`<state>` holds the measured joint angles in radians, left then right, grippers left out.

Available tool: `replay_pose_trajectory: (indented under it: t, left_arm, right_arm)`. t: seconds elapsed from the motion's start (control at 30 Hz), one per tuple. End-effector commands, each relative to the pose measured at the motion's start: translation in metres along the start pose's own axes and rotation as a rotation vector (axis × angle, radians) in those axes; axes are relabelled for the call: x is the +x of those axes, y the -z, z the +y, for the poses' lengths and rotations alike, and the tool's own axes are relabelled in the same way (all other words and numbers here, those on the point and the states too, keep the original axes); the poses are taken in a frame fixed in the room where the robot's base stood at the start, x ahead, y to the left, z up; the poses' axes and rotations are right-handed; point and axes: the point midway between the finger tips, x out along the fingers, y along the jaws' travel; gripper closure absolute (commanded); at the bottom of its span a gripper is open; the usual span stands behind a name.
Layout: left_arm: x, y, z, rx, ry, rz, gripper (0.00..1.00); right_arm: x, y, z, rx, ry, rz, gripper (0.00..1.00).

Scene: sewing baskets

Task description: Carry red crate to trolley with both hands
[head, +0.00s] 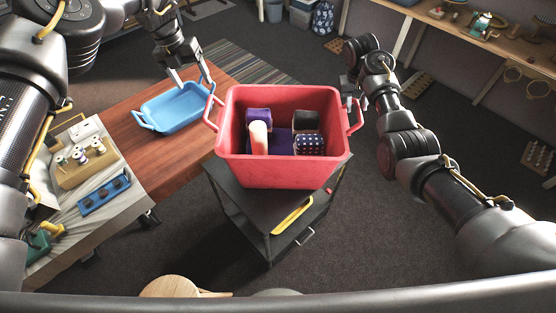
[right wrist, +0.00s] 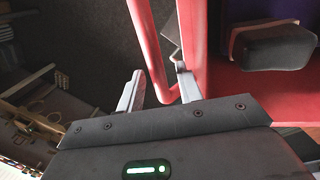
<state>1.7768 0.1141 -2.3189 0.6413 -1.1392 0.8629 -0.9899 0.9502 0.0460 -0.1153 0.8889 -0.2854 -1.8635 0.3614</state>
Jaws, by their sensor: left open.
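The red crate (head: 277,172) stands upright over the dark trolley (head: 262,212) and appears to rest on its top. It holds fabric blocks and a cream roll (head: 259,138). My left gripper (head: 193,82) is open and empty, above the back end of the blue tray and just left of the crate's left handle (head: 210,113). My right gripper (head: 350,100) is at the crate's right handle (head: 355,117). In the right wrist view its fingers (right wrist: 158,92) are apart, with the red handle (right wrist: 150,50) between them, closer to the right finger.
A wooden table (head: 185,160) with a blue tray (head: 172,107) adjoins the trolley on the left. Thread spools on a wooden block (head: 85,165) lie nearer. A shelf (head: 480,45) with items is at the back right. The dark floor (head: 400,240) right of the trolley is clear.

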Motion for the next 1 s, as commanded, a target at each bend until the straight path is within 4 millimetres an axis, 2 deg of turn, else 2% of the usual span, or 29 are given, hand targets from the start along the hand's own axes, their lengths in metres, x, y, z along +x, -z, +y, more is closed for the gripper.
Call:
replay_pose_trajectory:
  t: [0.33, 0.6, 1.0]
  left_arm:
    - [-0.0038, 0.0002, 0.0002, 0.0, 0.0, 0.001, 0.28]
    - [-0.0036, 0.0002, 0.0003, 0.0, 0.0, 0.001, 0.28]
    - [-0.0036, 0.0002, 0.0003, 0.0, 0.0, 0.001, 0.28]
  right_arm:
    - [0.0, 0.0, -0.0002, 0.0, 0.0, 0.0, 0.63]
    - [-0.0001, 0.0001, -0.0002, 0.0, 0.0, 0.0, 0.28]
    - [-0.0064, 0.0005, 0.0009, 0.0, 0.001, 0.003, 0.28]
